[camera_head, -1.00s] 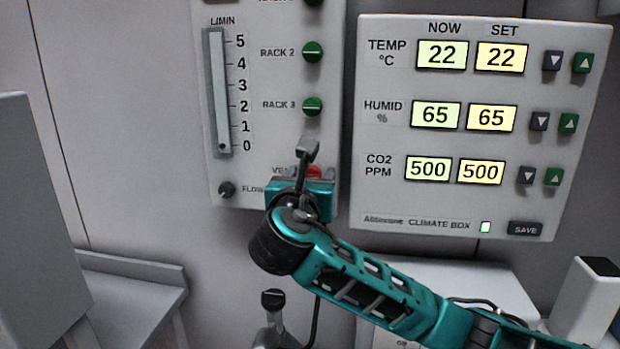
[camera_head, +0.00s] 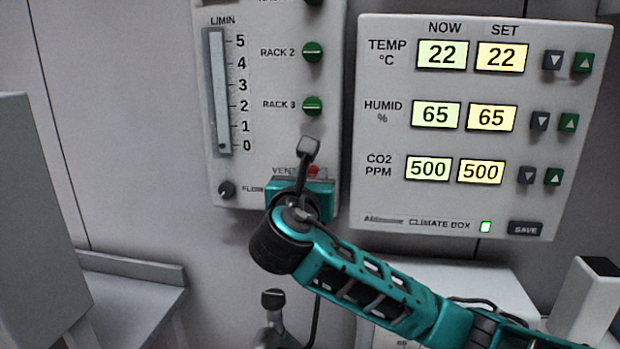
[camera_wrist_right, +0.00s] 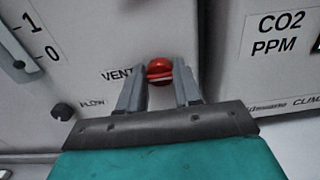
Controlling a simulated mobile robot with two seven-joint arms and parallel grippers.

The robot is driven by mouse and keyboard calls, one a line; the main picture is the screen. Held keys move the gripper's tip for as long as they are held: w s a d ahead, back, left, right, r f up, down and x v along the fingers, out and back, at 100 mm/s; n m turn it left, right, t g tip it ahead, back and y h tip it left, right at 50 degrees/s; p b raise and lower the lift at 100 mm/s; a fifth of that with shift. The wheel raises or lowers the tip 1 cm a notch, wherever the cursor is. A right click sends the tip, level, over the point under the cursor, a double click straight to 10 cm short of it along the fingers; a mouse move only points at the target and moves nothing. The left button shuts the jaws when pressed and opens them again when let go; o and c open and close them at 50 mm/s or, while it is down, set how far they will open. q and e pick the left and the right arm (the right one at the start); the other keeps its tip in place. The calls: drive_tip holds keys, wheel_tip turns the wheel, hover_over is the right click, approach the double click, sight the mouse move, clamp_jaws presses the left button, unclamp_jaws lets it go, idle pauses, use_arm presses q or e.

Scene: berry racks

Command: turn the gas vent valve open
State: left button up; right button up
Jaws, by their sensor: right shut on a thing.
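The red vent valve knob (camera_wrist_right: 159,70) sits on the gas panel, right of the VENT label, and shows in the right wrist view between my fingers. A white line runs across it, near level in that view. My right gripper (camera_wrist_right: 159,84) is shut on the knob, one grey finger on each side. In the head view only a bit of the red knob (camera_head: 313,170) shows above my teal right gripper (camera_head: 300,186); the wrist and hand hide the rest, fingertips included. My left gripper is not in view.
The gas panel (camera_head: 262,140) has a flow gauge (camera_head: 218,90) and green valves for rack 2 (camera_head: 312,51) and rack 3 (camera_head: 312,105). The climate box (camera_head: 400,212) with its displays is close on the right. A grey shelf (camera_head: 130,290) is at lower left.

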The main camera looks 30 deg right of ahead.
drive_tip(key=shift+m, duration=0.3)
drive_tip(key=m, duration=1.7)
drive_tip(key=shift+s+d+f, duration=0.1)
drive_tip(key=shift+f, duration=0.15)
drive_tip(key=shift+m, duration=0.3)
drive_tip(key=o, duration=1)
drive_tip(key=shift+r, duration=0.1)
drive_tip(key=shift+o, duration=0.2)
drive_tip(key=b+v, duration=0.1)
drive_tip(key=v, duration=1.2)
